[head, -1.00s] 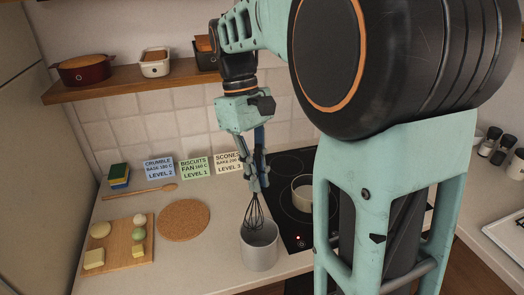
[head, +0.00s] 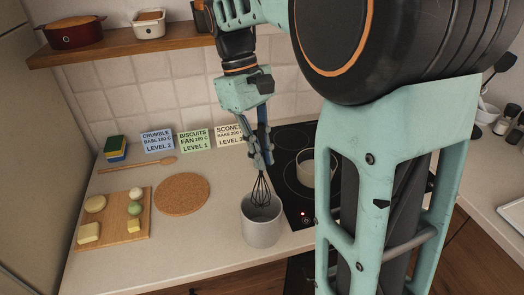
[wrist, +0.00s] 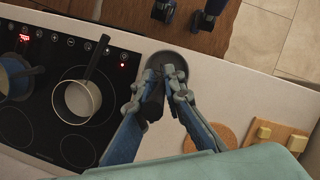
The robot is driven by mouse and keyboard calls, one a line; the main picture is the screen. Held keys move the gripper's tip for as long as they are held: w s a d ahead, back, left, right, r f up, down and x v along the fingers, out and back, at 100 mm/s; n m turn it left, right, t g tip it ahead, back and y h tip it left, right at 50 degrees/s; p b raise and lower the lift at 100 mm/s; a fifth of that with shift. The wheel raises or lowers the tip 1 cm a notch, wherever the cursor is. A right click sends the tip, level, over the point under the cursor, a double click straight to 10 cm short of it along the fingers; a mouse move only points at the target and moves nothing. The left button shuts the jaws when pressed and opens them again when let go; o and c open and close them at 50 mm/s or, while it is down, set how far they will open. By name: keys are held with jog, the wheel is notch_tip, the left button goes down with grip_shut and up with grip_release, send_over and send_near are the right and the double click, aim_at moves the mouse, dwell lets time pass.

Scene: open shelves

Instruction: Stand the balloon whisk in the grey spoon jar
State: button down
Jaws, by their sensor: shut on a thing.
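The balloon whisk (head: 261,187) hangs head down from my gripper (head: 262,160), which is shut on its handle. Its dark wire head reaches into the mouth of the grey spoon jar (head: 262,228); the lowest wires are hidden behind the near rim. The jar stands upright on the counter, left of the hob. In the wrist view my gripper (wrist: 163,92) closes over the jar (wrist: 181,66), and the dark whisk handle (wrist: 152,106) shows between the fingers. Whether the whisk touches the jar's floor cannot be told.
The black hob (head: 294,180) with a pot (head: 307,170) lies close right of the jar. A round cork mat (head: 182,195), a board (head: 112,232) with several items and a wooden spoon (head: 140,165) lie left. Recipe cards (head: 196,141) stand behind; a shelf (head: 120,48) hangs above.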

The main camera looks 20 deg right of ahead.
aim_at(262, 186)
jog(key=shift+f+b, duration=2.25)
jog(key=shift+f, duration=2.05)
jog(key=c, duration=1.9)
grip_release()
jog(key=shift+c, duration=0.2)
jog(key=shift+w+r, duration=0.1)
jog(key=shift+r, duration=0.05)
jog(key=v, duration=1.1)
jog(key=shift+r, duration=0.35)
jog(key=shift+w+a, duration=0.1)
